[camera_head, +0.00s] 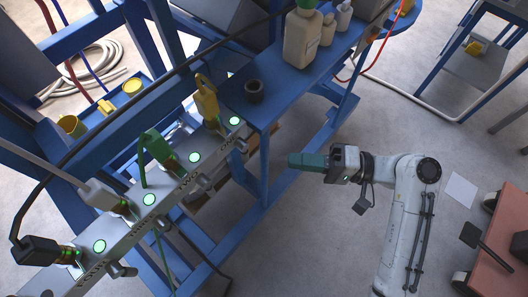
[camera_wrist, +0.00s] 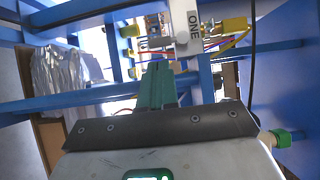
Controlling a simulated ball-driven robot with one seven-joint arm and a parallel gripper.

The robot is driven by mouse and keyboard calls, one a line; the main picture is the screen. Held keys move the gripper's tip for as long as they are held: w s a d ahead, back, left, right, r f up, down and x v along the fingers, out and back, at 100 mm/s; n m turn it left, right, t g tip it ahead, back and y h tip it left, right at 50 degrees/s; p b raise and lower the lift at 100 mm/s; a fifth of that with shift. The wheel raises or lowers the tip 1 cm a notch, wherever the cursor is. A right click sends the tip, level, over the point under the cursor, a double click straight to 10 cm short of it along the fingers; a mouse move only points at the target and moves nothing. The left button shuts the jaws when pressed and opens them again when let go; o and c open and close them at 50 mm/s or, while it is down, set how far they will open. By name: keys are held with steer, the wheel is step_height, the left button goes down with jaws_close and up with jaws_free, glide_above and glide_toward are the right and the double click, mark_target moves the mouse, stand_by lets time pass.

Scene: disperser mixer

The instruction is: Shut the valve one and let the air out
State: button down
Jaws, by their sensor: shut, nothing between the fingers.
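A grey valve bar (camera_head: 175,190) runs diagonally on the left of the head view, with several green-lit round lights and small metal valve handles along its near side. Yellow (camera_head: 207,97), green, white and black hose connectors rise from it. In the wrist view the bar's end (camera_wrist: 185,15) shows at the top, marked "ONE", with a yellow connector (camera_wrist: 236,25) beside it. The exact handle position of valve one is too small to tell. My gripper (camera_head: 297,160), with green fingers, is shut and empty, right of the bar's end and apart from it. Its fingers (camera_wrist: 158,80) point towards the bar.
A blue table (camera_head: 270,90) with a dark cup (camera_head: 254,91) and a beige bottle (camera_head: 301,38) stands behind the gripper. Blue frame beams surround the bar. A red cart (camera_head: 500,245) is at the lower right. Open floor lies between the frame and my arm.

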mark_target(248, 158)
steer(key=a+p, duration=0.1)
steer(key=a, duration=0.6)
steer(key=shift+w+a, duration=0.3)
steer(key=shift+a, duration=0.1)
steer(key=shift+s+a+f+m+y+p, duration=0.1)
steer(key=shift+s+a+m+y+p, duration=0.1)
steer(key=shift+m+y+p, duration=0.3)
steer(key=s+a+m+t+p, duration=0.1)
steer(key=m+t, duration=0.2)
steer(key=m, duration=0.3)
steer(key=s+a+m+t+y+p, duration=0.1)
steer(key=m+t, duration=0.3)
steer(key=m, duration=0.3)
steer(key=s+a+r+m+t+y+p, duration=0.1)
steer(key=s+m+t, duration=0.1)
steer(key=m+t, duration=0.2)
steer(key=shift+r+m, duration=0.1)
steer(key=shift+m, duration=1.1)
